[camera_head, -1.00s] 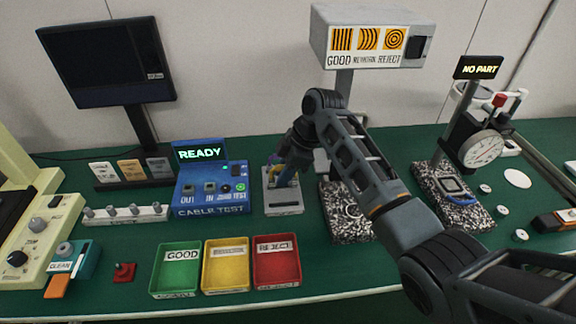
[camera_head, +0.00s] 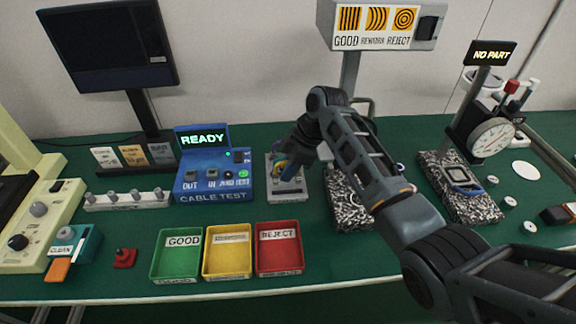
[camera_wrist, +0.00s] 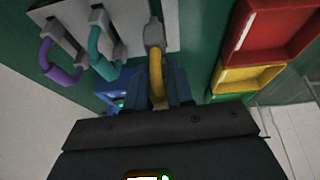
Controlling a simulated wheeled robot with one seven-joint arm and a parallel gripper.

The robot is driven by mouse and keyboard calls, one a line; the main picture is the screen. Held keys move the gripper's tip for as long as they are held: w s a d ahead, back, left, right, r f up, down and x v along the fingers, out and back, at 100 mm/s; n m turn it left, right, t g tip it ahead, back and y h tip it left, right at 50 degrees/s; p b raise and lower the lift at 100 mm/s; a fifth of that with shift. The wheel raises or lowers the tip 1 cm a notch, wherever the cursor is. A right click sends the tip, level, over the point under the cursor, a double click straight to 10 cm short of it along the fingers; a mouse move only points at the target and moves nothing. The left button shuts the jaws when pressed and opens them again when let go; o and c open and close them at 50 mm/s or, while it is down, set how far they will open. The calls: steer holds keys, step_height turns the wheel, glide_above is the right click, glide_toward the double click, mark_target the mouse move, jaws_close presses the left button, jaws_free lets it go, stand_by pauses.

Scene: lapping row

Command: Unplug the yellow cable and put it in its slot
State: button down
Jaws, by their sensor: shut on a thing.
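The yellow cable (camera_wrist: 155,72) is a short loop with grey plug ends, seen in the wrist view between my fingers. My gripper (camera_wrist: 158,88) is shut on it. The cable's upper grey plug lies against the grey cable block (camera_wrist: 134,10); I cannot tell whether it is seated there. A purple cable (camera_wrist: 52,62) and a teal cable (camera_wrist: 100,52) sit beside it on the same block. In the head view my gripper (camera_head: 284,172) is over the block (camera_head: 288,192), and hides most of the cables.
The blue cable tester (camera_head: 214,180) reading READY stands left of the block. Green (camera_head: 176,262), yellow (camera_head: 227,260) and red (camera_head: 280,258) bins lie in front. A speckled stone plate (camera_head: 352,205) is close on the right. Bare green table lies between block and bins.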

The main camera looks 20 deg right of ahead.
steer(key=shift+f+b, duration=0.6)
steer(key=shift+f, duration=0.65)
steer(key=shift+f+b, duration=0.55)
steer(key=shift+f, duration=0.55)
stand_by(1.1)
steer(key=c, duration=0.9)
jaws_free()
steer(key=shift+r, duration=0.1)
steer(key=v, duration=0.7)
steer(key=shift+s+d+r, duration=0.1)
steer(key=shift+d+r, duration=0.05)
steer(key=shift+r, duration=0.1)
